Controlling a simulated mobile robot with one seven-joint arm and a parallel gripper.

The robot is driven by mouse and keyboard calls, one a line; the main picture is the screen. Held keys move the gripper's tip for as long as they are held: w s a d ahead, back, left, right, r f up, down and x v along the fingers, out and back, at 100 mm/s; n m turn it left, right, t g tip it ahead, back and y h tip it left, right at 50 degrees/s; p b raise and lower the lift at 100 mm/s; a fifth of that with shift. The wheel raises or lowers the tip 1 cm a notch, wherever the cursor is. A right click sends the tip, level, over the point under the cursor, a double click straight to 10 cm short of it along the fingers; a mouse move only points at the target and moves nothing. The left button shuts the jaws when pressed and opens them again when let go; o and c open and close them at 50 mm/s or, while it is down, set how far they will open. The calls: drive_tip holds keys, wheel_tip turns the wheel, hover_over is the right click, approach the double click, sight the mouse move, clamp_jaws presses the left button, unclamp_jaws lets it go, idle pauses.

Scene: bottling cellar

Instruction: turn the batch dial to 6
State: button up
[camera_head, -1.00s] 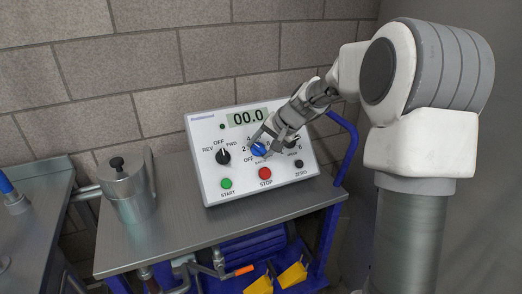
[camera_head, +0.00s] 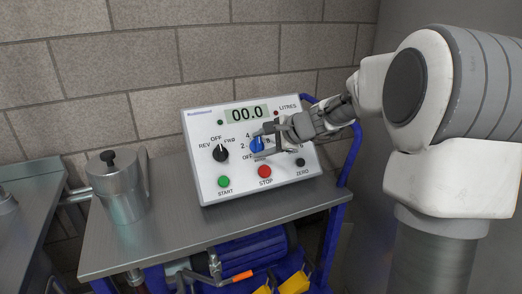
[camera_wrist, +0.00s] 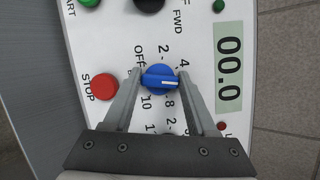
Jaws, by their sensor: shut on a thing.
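The blue batch dial (camera_head: 256,145) is on the sloping white control panel (camera_head: 211,183). In the wrist view the dial (camera_wrist: 158,76) has a white pointer line aimed to the right, between the 4 and the 8. A finger covers the mark there, so I cannot read a 6. My gripper (camera_wrist: 160,72) is shut on the dial, one finger on each side of it. In the head view my gripper (camera_head: 259,144) reaches the dial from the right and hides part of its scale.
A black REV/OFF/FWD knob (camera_head: 221,153) is left of the dial. Green START (camera_head: 223,182), red STOP (camera_head: 264,171) and black ZERO (camera_head: 300,162) buttons sit below. The display (camera_head: 247,113) reads 00.0. A metal pot (camera_head: 121,190) stands left on the steel cart top (camera_head: 175,222).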

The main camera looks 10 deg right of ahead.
drive_tip(key=shift+m+t+b, duration=0.4)
drive_tip(key=shift+m+b, duration=0.25)
drive_tip(key=shift+m, duration=0.55)
drive_tip(key=o, duration=1.4)
drive_tip(key=shift+c, duration=0.2)
drive_tip(key=p+v, duration=0.4)
drive_tip(key=v, duration=1.3)
drive_tip(key=shift+s, duration=0.25)
